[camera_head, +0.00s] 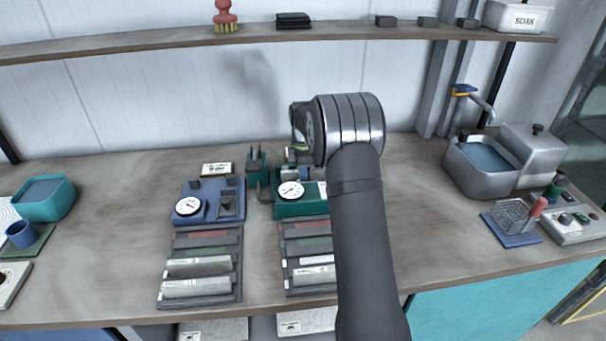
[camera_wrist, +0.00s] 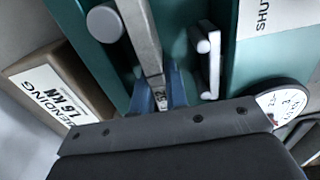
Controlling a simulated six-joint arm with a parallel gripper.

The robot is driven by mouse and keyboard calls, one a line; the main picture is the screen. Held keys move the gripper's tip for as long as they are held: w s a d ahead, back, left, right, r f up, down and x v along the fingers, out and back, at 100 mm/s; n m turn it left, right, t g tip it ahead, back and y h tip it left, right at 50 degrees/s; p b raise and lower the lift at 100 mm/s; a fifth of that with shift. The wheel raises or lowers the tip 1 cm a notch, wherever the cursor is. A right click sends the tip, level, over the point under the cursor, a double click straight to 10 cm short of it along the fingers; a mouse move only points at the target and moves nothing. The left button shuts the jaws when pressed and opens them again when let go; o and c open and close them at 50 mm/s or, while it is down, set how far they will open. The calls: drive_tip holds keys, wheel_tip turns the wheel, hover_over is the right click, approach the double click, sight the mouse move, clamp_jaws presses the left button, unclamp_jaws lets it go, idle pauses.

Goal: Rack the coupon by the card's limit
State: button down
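My gripper is mostly hidden behind my wrist in the head view. The card (camera_head: 216,169) stands at the back left; in the wrist view the card (camera_wrist: 50,98) reads "BENDING" and what looks like "1.6 KN". Two slotted racks, left (camera_head: 205,253) and right (camera_head: 303,248), lie in front of the devices.
A blue device with a gauge (camera_head: 188,206) stands left of the green one. A steel sink (camera_head: 478,170), a wire basket (camera_head: 512,216) and a control box (camera_head: 575,228) are at the right. A teal basin (camera_head: 62,205) is at the left. A shelf (camera_head: 160,42) runs above.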

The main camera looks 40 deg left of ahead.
drive_tip(key=shift+r, duration=3.55)
drive_tip(key=shift+w+d+m, duration=0.25)
drive_tip(key=shift+d+m, duration=0.15)
drive_tip(key=shift+d, duration=0.05)
drive_tip(key=w+d+r+m, duration=0.1)
drive_tip(key=w+d+m, duration=0.1)
drive_tip(key=d+m, duration=0.65)
drive_tip(key=w+d+r+m, duration=0.1)
drive_tip(key=w+d+m, duration=0.2)
drive_tip(key=d+m, duration=0.5)
drive_tip(key=shift+m, duration=0.35)
drive_tip(key=f, duration=1)
drive_tip(key=shift+s+a, duration=0.1)
drive_tip(key=shift+a, duration=0.2)
drive_tip(key=shift+f, duration=0.15)
